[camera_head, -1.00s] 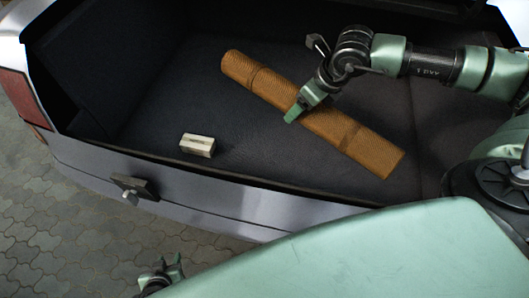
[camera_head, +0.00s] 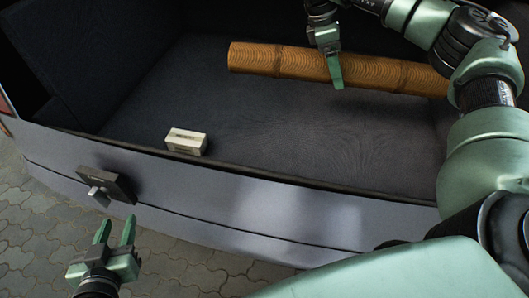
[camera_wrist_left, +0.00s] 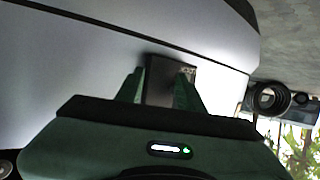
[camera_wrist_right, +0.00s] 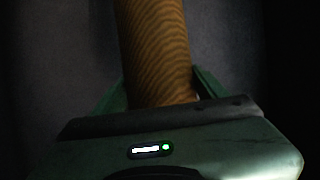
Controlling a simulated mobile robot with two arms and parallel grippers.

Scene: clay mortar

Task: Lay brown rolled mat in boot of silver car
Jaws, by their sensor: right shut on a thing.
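The brown rolled mat (camera_head: 290,62) is in the boot of the silver car (camera_head: 250,205), lying roughly crosswise toward the back in the head view. My right gripper (camera_head: 336,75) is shut on it near its middle. The mat (camera_wrist_right: 157,50) runs between the right gripper's fingers (camera_wrist_right: 160,88) in the right wrist view. I cannot tell whether the mat touches the boot floor (camera_head: 250,125). My left gripper (camera_head: 116,232) is open and empty, outside the car below the rear latch. The left wrist view shows its fingers (camera_wrist_left: 160,90) apart, pointing toward the car's rear.
A small pale box (camera_head: 186,142) sits on the boot floor near the rear sill. A dark latch (camera_head: 106,186) sticks out from the car's rear panel. The boot floor between box and mat is clear. Paving (camera_head: 40,235) lies outside.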

